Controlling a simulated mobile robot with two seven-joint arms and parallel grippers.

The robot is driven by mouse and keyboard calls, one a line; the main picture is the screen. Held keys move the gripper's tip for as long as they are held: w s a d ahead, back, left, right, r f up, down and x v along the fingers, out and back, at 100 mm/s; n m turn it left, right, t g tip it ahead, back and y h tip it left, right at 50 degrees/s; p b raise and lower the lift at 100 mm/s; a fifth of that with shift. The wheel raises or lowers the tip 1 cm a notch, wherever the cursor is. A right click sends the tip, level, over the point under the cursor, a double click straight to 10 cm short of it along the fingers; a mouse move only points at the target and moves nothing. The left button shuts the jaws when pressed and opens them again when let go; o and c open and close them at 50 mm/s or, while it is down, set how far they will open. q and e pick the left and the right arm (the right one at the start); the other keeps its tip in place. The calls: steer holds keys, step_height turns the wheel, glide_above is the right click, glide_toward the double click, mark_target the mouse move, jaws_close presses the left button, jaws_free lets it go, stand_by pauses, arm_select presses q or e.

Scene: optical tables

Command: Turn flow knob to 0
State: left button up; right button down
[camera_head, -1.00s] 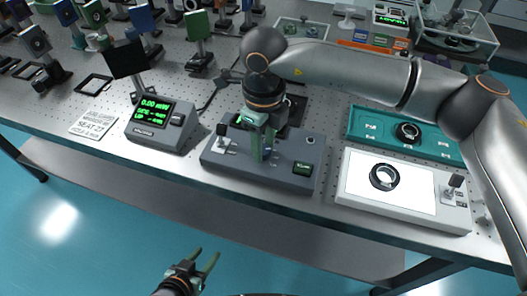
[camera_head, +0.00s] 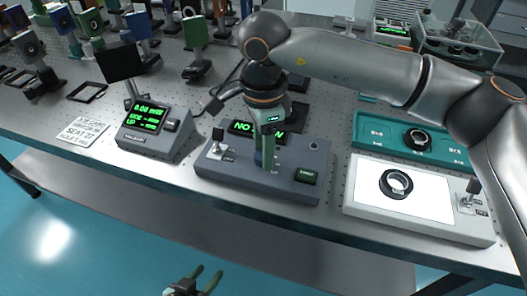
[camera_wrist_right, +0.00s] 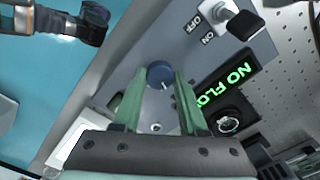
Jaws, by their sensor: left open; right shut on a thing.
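A grey control box (camera_head: 225,178) stands near the table's front edge in the head view. Its display (camera_head: 240,127) has green letters, partly hidden by my right gripper; in the right wrist view it reads "NO FLO", with the end cut off. My right gripper (camera_head: 267,165) points down onto the box, its green fingers shut on a round blue knob (camera_wrist_right: 160,72), seen between the fingertips in the right wrist view. The knob is hidden in the head view, and its setting is not readable. My left gripper (camera_head: 206,278) is open and empty, low in front of the table.
An on/off toggle switch (camera_head: 218,135) stands on the box's left, and a green-lit button (camera_head: 306,176) on its right. A power meter (camera_head: 152,130) stands to the left. A white light panel (camera_head: 430,206) with a ring and a teal tray (camera_head: 455,155) lie to the right.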

steer(key=shift+n+b, duration=0.3)
steer(key=shift+n, duration=1.4)
steer(key=shift+c, duration=2.2)
jaws_free()
steer(key=shift+r, duration=0.1)
step_height(320, 180, up, 12)
steer(key=p, duration=0.1)
steer(key=shift+r, duration=0.2)
